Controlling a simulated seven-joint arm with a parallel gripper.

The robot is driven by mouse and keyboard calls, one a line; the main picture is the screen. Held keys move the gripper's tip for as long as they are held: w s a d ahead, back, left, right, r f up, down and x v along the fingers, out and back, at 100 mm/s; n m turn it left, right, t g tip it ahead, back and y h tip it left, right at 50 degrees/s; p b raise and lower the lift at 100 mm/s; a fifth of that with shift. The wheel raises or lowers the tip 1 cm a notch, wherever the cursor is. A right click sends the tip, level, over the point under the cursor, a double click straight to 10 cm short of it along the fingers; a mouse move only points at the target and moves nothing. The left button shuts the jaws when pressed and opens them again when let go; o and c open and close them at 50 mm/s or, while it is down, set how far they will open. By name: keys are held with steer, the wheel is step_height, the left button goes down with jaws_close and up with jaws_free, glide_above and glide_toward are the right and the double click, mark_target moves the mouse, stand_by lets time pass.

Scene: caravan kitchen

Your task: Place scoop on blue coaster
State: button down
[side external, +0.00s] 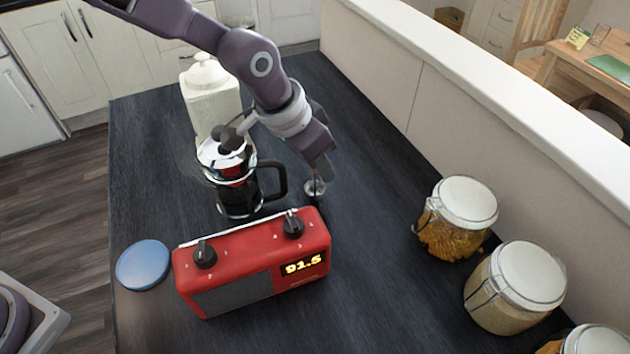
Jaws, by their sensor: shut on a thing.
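The scoop (315,188) is a small, shiny metal piece just below my gripper (320,171). My gripper points down and is shut on the scoop, to the right of the French press handle and behind the red radio. The fingers partly hide the scoop, and I cannot tell whether it touches the counter. The blue coaster (143,265) is a flat round disc at the counter's left edge, left of the radio. Its top is bare.
The red radio (252,263) stands between the scoop and the coaster. The French press (240,185) and a cream canister (211,98) stand behind it. Several glass jars (457,217) line the right side by the low wall. The counter's middle right is clear.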

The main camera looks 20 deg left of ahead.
step_height(320, 180, up, 22)
steer(key=r, duration=0.1)
steer(key=s+a+n+g+y, duration=0.2)
steer(key=s+a+n+y, duration=0.5)
steer(key=s+a+n, duration=1.55)
steer(key=f, duration=2.2)
steer(key=shift+s, duration=0.2)
